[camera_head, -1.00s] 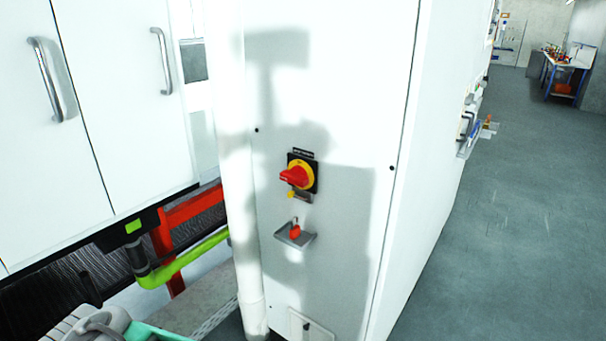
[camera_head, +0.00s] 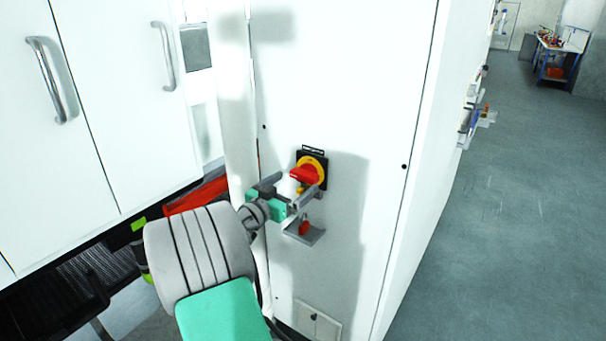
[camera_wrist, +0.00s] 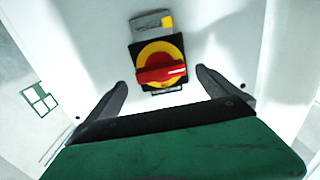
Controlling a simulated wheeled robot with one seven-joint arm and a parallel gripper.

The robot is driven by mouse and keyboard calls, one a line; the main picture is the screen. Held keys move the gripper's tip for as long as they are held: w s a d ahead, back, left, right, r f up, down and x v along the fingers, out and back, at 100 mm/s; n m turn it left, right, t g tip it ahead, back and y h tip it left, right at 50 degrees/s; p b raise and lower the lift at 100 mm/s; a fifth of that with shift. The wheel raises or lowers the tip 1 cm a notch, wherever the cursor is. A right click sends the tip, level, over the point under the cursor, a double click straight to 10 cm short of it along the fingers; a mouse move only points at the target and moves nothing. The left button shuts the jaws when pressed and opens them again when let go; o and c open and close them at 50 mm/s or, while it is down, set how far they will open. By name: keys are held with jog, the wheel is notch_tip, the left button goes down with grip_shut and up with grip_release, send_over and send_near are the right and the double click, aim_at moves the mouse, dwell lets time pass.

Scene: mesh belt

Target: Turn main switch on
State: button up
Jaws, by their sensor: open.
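The main switch (camera_head: 306,174) is a red rotary handle on a yellow disc with a black square plate, on the white cabinet's front panel. In the wrist view the switch (camera_wrist: 158,72) faces me, its red handle lying across the yellow disc. My gripper (camera_head: 303,186) is at the switch in the head view, its fingers partly covering the lower part. In the wrist view my gripper (camera_wrist: 160,80) is open, one finger on each side of the red handle, with gaps between them. I cannot tell how far the fingertips are from the panel.
White doors with metal handles (camera_head: 48,80) stand at the left. Grey floor (camera_head: 510,220) is open at the right, with a workbench (camera_head: 556,55) far back.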

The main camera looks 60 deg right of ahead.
aim_at(301, 178)
jog(key=d, duration=0.1)
jog(key=d+p, duration=0.1)
jog(key=d, duration=0.1)
jog(key=s+d, duration=0.1)
jog(key=d, duration=0.1)
jog(key=shift+d, duration=0.2)
jog(key=shift+w, duration=0.1)
jog(key=c, duration=1.4)
